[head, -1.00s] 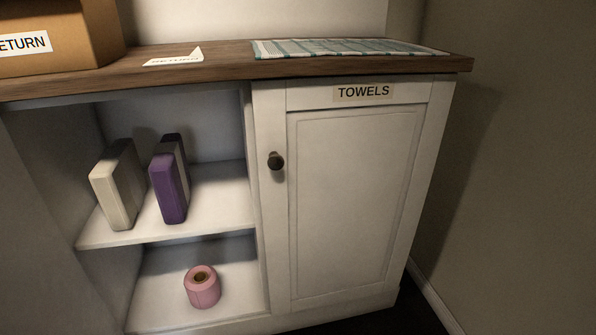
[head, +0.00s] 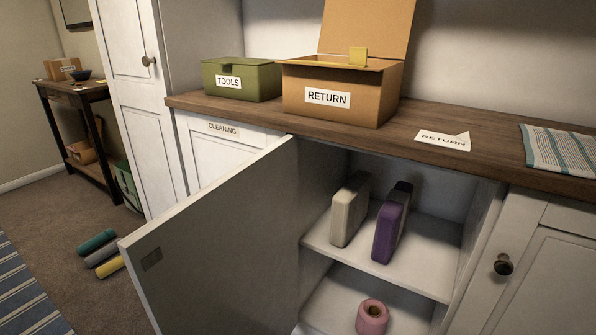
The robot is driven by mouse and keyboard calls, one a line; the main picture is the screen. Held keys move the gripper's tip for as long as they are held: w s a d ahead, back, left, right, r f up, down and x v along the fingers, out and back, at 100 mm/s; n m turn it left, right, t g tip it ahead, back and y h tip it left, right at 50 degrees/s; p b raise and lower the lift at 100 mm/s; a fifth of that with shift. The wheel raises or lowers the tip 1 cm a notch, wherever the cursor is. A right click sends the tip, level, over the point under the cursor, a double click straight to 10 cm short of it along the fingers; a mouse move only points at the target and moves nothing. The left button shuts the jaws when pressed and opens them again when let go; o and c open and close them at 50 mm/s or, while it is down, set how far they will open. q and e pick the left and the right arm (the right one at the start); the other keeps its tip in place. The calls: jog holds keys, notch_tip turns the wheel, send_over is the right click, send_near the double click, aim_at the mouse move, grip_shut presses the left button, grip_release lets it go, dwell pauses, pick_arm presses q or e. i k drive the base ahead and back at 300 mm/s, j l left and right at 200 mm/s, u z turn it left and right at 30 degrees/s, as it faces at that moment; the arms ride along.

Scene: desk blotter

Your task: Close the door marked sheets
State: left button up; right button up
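An open cabinet door (head: 225,240) swings out toward me in the middle of the head view. Its inner face shows, with a small dark plate near the free edge; any label on its front is hidden. Behind it is an open compartment holding a cream block (head: 349,209) and a purple block (head: 390,226) on the upper shelf. A pink roll (head: 372,318) sits on the lower shelf. No door marked sheets can be read here. Neither of my grippers is in view.
A door marked cleaning (head: 222,129) is left of the open one. A closed door with a dark knob (head: 503,264) is at right. On the wooden counter (head: 470,125) stand a tools box (head: 242,80) and return box (head: 340,88). Rolls (head: 98,252) lie on the floor at left.

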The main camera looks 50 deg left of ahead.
aim_at(222, 260)
jog(key=k+j, duration=0.8)
jog(key=i+j, duration=0.1)
jog(key=j, duration=0.4)
jog(key=i+j, duration=0.1)
jog(key=j, duration=0.4)
jog(key=i+j, duration=0.1)
jog(key=j, duration=0.45)
